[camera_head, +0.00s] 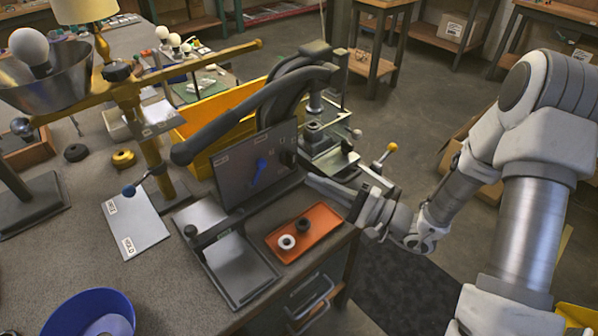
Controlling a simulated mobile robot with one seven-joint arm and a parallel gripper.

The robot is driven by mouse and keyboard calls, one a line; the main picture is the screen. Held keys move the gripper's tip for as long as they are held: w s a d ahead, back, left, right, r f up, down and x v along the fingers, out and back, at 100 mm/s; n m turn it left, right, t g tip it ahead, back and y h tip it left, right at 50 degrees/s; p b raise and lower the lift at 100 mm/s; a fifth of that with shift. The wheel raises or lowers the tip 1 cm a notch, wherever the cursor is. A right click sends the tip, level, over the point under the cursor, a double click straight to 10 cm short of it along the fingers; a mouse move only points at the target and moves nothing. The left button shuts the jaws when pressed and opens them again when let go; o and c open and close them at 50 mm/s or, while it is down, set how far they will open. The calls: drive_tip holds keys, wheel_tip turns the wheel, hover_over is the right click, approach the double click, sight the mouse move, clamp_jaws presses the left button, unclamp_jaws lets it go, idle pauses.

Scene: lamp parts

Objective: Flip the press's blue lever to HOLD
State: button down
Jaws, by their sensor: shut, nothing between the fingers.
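The press (290,85) is a black machine with a long dark handle, standing at the right part of the bench. The small labels on this panel are too small to read. My gripper (311,180) is shut and empty, just right of the panel and apart from the blue lever. A grey plate (150,225) on the bench bears a HOLD label, with a blue ball knob (129,191) on a rod above it.
An orange tray (323,233) with a white and a black ring lies below my gripper. A yellow-knobbed lever (391,147) stands to the right. A yellow bin (200,120) is behind the panel. A blue bowl (75,305) sits front left.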

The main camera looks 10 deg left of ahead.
sight(266, 158)
drive_tip(key=x, duration=0.9)
drive_tip(key=shift+a, duration=0.1)
